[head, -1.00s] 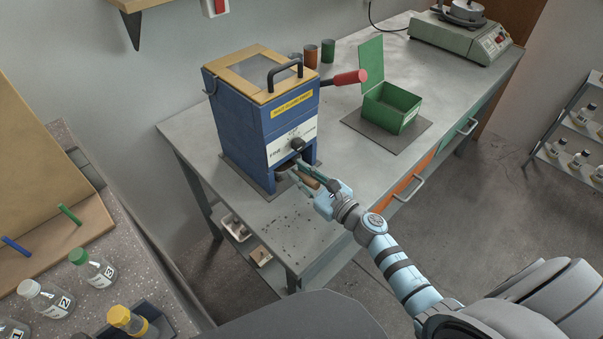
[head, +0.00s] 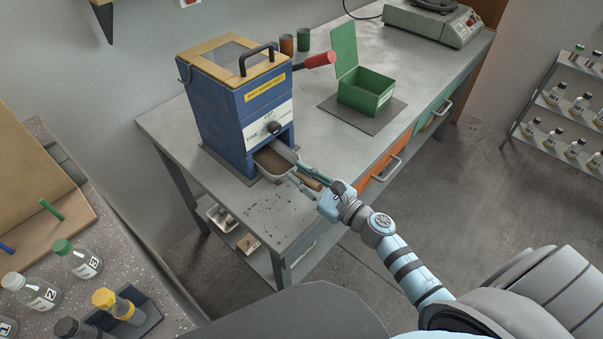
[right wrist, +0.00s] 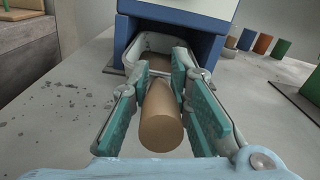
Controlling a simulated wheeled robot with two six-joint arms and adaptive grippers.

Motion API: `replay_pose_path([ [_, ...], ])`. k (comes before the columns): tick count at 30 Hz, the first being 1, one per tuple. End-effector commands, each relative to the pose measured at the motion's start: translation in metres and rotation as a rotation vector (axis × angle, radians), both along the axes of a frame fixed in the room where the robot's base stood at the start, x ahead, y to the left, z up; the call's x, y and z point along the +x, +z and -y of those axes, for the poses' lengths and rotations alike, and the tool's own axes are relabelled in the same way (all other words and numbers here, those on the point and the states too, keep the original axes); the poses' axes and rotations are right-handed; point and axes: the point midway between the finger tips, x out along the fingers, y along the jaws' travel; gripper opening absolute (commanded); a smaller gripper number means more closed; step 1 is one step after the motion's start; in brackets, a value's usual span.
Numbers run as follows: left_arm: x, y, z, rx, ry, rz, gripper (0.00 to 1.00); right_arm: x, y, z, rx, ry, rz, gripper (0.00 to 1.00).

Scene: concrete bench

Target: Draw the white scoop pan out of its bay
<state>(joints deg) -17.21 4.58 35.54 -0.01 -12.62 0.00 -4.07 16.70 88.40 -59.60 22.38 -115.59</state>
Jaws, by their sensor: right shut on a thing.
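The white scoop pan (head: 276,177) sticks partly out of the bay at the bottom of the blue machine (head: 222,120). Its rim is pale and brown material lies inside; its back end is hidden in the bay. My right gripper (head: 307,179) is shut on the pan's wooden handle. In the right wrist view the fingers (right wrist: 168,75) lie on both sides of the round brown handle (right wrist: 161,122), with the pan (right wrist: 135,57) beyond it at the bay mouth. My left gripper is not in view.
An open green box (head: 366,96) stands on a dark mat right of the machine. A red-tipped lever (head: 319,60) juts from the machine's right side. The bench top (head: 210,185) in front is bare apart from dark specks. Bottles (head: 80,258) stand on a near left counter.

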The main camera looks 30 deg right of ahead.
Motion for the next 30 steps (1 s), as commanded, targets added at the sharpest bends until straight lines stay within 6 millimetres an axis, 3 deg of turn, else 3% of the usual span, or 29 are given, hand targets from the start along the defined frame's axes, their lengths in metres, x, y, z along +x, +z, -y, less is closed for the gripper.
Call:
replay_pose_path([
  [8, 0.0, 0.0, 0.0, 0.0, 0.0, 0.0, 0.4, -0.002, 0.0, 0.003, 0.001, -0.006, -0.001, 0.0],
  [9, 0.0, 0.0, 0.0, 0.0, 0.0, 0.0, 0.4, -0.002, 0.0, 0.004, 0.001, -0.007, -0.001, 0.21],
  [13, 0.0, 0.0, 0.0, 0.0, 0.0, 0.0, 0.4, -0.002, 0.0, 0.004, 0.001, -0.006, -0.001, 0.41],
  [23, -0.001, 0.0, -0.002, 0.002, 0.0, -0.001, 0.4, -0.003, 0.0, 0.003, 0.0, -0.003, 0.0, 0.41],
  [30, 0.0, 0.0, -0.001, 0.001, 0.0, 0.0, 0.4, -0.034, -0.001, 0.014, -0.002, -0.003, -0.003, 0.41],
])
